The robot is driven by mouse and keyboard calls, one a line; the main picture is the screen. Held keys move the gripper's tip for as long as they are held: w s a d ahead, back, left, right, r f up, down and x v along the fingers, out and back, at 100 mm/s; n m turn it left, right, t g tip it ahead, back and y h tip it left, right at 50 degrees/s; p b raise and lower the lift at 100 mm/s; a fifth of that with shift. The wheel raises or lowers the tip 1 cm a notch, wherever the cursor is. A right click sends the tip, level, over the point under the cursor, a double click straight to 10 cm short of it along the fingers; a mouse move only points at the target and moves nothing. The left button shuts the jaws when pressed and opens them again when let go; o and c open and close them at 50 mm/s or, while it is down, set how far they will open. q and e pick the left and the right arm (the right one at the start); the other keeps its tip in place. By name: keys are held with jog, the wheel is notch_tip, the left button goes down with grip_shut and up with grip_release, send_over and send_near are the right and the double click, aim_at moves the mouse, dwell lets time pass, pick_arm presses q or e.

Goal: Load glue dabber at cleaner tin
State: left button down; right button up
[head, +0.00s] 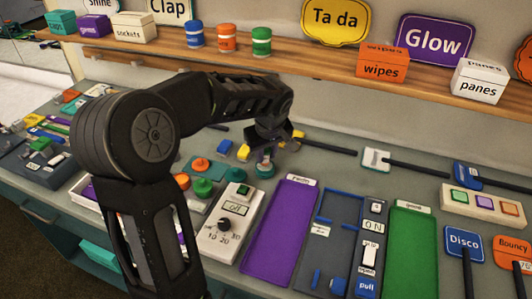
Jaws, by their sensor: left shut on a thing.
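My left arm reaches across the bench from the left, and my left gripper (268,150) points down near the back middle. It is shut on a small, mostly hidden thing, which I take to be the glue dabber. Directly below the fingertips is a small round teal tin (265,171), probably the cleaner tin. The held thing's lower end is at or just over this tin; I cannot tell whether it is inside. My right gripper is not in view.
Green and orange round pieces (203,187) lie left of a white dial box (231,222). A purple tray (278,232) and a green tray (412,252) lie to the right, with a switch panel between. Signs on black sticks lie at the back right. A wooden shelf (330,72) runs behind.

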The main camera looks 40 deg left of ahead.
pick_arm(q)
jog(key=shift+s+f+b, duration=0.1)
jog(key=shift+f+b, duration=0.4)
jog(key=shift+b, duration=0.2)
dwell(2.0)
jog(key=shift+r, duration=0.1)
jog(key=shift+r+p, duration=2.05)
jog(key=shift+r, duration=1.45)
